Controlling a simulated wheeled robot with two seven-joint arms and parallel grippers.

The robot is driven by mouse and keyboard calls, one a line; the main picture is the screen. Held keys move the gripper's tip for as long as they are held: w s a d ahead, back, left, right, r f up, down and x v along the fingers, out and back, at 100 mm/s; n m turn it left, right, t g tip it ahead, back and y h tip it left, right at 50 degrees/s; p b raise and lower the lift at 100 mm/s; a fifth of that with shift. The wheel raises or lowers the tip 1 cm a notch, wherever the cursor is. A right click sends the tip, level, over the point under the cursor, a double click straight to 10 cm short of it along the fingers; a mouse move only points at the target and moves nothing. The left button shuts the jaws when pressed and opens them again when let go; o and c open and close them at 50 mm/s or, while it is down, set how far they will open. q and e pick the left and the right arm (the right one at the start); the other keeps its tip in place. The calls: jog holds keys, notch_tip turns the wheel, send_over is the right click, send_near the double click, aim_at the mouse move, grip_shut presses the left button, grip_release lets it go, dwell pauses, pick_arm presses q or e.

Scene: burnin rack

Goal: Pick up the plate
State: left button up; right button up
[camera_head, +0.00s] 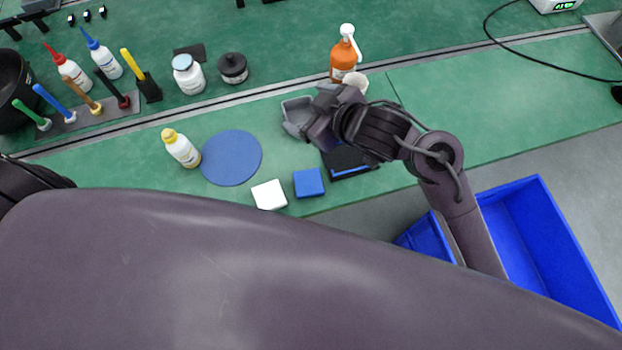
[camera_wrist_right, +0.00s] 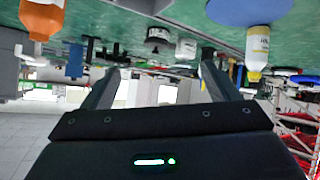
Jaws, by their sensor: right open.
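A flat round blue disc (camera_head: 231,157), the only plate-like round thing I see, lies on the green bench; its edge also shows at the top of the right wrist view (camera_wrist_right: 243,10). A dark flat rectangular item with a blue edge (camera_head: 349,162) lies near the bench's front edge, partly hidden by my right arm. My right gripper (camera_head: 291,117) is open and empty, above the bench to the right of the disc and apart from it. Its two fingers (camera_wrist_right: 160,78) stand apart in the wrist view. My left gripper is out of view.
A yellow-capped bottle (camera_head: 182,148) stands at the disc's left edge. White (camera_head: 269,195) and blue (camera_head: 309,183) square pieces lie in front. An orange pump bottle (camera_head: 343,60) stands behind my right wrist. A blue crate (camera_head: 560,235) is at right. The right bench is mostly clear.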

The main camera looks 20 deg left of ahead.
jog(key=s+a+n+g, duration=0.2)
jog(key=a+n, duration=0.1)
jog(key=a, duration=0.1)
jog(key=n+g+h, duration=0.6)
send_near(310, 181)
jog(key=p+x, duration=0.2)
jog(key=x, duration=0.6)
jog(key=shift+s+f, duration=0.1)
jog(key=shift+f, duration=0.1)
jog(key=c, duration=1.1)
jog(key=shift+r, duration=0.1)
